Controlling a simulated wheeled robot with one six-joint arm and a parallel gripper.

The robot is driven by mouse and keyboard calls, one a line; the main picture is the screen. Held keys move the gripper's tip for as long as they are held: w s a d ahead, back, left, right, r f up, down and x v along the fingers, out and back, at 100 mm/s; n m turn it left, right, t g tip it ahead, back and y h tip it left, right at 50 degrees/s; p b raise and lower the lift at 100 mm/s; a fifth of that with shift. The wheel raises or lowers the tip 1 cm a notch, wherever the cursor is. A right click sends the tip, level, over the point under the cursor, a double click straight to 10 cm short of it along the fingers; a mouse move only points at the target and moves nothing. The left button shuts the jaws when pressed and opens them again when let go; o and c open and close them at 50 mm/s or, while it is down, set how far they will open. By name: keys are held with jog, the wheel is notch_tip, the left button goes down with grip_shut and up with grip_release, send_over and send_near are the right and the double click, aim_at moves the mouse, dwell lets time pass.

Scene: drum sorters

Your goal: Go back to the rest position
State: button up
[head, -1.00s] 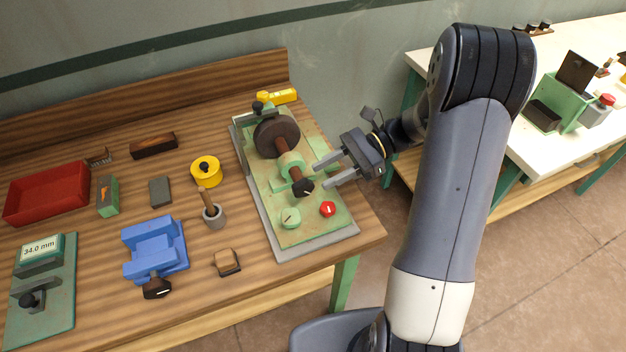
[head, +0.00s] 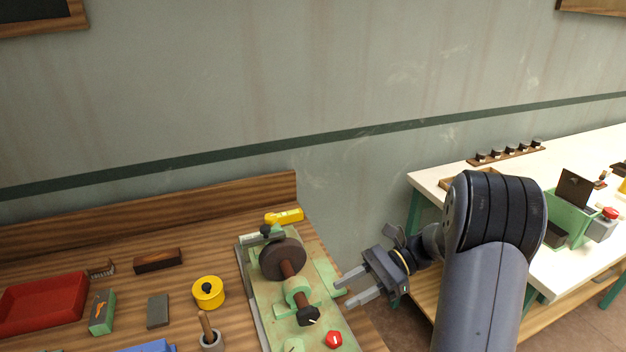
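My gripper (head: 352,289) is at the right of the wooden workbench, beside the green grinding machine (head: 325,275). Its two fingers point left and are spread apart, with nothing between them. The machine has a dark round wheel (head: 283,259), a black knob (head: 308,316) and a red knob (head: 333,339). In the picture the fingertips are close to the machine's right edge; I cannot tell the exact gap. My arm rises from the lower right, and its lower part is out of frame.
On the workbench are a red tray (head: 42,304), a yellow round tin (head: 208,292), a yellow tool (head: 285,216), a brown block (head: 158,260) and a grey block (head: 158,310). A white table (head: 440,181) with a green device (head: 572,222) stands at the right. The wall is behind.

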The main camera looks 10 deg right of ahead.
aim_at(315, 308)
jog(key=p+x, duration=0.1)
jog(key=x, duration=0.8)
jog(key=shift+d, duration=0.1)
jog(key=shift+d, duration=0.1)
